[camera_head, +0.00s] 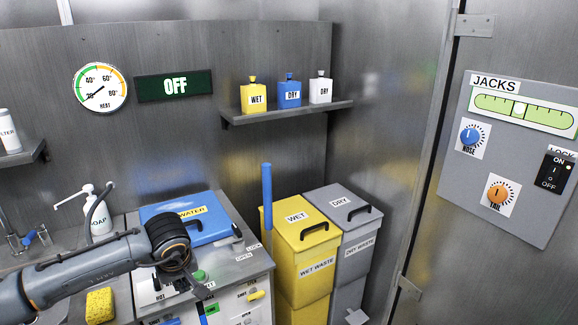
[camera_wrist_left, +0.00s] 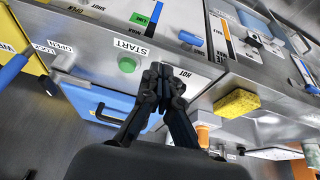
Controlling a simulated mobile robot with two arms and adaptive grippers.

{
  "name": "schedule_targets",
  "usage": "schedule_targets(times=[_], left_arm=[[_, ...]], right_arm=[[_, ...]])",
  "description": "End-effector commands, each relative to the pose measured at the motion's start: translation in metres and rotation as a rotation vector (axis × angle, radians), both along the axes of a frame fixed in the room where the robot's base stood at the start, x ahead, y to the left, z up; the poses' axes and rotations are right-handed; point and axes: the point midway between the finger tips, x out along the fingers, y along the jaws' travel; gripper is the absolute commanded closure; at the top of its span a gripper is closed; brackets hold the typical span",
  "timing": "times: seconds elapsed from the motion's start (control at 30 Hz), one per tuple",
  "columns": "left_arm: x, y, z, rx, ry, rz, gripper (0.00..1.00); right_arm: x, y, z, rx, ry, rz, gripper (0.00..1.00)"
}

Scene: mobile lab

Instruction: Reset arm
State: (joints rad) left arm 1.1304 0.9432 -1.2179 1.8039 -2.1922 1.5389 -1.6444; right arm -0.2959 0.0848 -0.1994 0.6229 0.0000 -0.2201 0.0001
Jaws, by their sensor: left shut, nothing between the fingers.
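My left arm comes in from the left in the head view and reaches over the metal counter. Its gripper (camera_head: 192,286) is near the front of the unit with the blue water lid (camera_head: 188,232). In the left wrist view the gripper (camera_wrist_left: 162,72) is shut, its dark fingertips together with nothing between them. The tips appear close to the green START button (camera_wrist_left: 128,64) and the HOT label; whether they touch anything cannot be told. The green button also shows in the head view (camera_head: 199,275). My right gripper is in neither view.
A yellow sponge (camera_head: 100,306) and a soap bottle (camera_head: 99,212) are near the arm. A blue upright handle (camera_head: 267,200) stands beside the yellow wet bin (camera_head: 303,240) and grey dry bin (camera_head: 347,212). A shelf (camera_head: 290,112) holds three bottles. The jacks panel (camera_head: 512,190) is at right.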

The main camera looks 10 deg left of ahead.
Motion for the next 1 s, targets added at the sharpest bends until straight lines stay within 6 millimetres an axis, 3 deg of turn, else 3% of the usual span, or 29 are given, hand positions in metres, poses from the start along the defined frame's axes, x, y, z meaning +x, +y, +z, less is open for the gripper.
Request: schedule_targets(times=[0.13,0.23,0.3,0.4,0.47,0.5,0.6,0.63,0.77,0.87,1.0], left_arm=[[-0.007,-0.059,-0.047,-0.302,0.097,0.130,1.00],[-0.014,-0.125,-0.082,-0.657,0.227,0.358,1.00],[-0.016,-0.175,-0.101,-0.954,0.362,0.621,1.00],[-0.005,-0.219,-0.120,-1.346,0.574,1.103,1.00],[0.006,-0.226,-0.138,-1.543,0.705,1.447,1.00],[0.012,-0.221,-0.157,-1.656,0.788,1.701,1.00],[0.013,-0.188,-0.223,-1.845,0.944,2.350,1.00],[0.009,-0.177,-0.242,1.716,-0.887,-2.301,1.00],[-0.031,-0.134,-0.322,1.253,-0.654,-2.060,1.00],[-0.078,-0.109,-0.379,0.980,-0.494,-1.884,1.00],[-0.158,-0.084,-0.446,0.673,-0.288,-1.644,1.00]], right_arm=[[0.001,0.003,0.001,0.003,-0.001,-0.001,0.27],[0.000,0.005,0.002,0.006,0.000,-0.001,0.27],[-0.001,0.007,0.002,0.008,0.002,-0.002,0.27],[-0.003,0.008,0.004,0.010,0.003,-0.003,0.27],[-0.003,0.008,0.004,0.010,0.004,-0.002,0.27],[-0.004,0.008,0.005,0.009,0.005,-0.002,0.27],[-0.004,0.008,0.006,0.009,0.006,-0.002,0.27],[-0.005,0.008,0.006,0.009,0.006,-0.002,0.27],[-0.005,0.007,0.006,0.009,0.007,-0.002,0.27],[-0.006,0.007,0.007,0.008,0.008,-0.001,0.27],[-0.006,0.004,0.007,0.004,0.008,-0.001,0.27]])
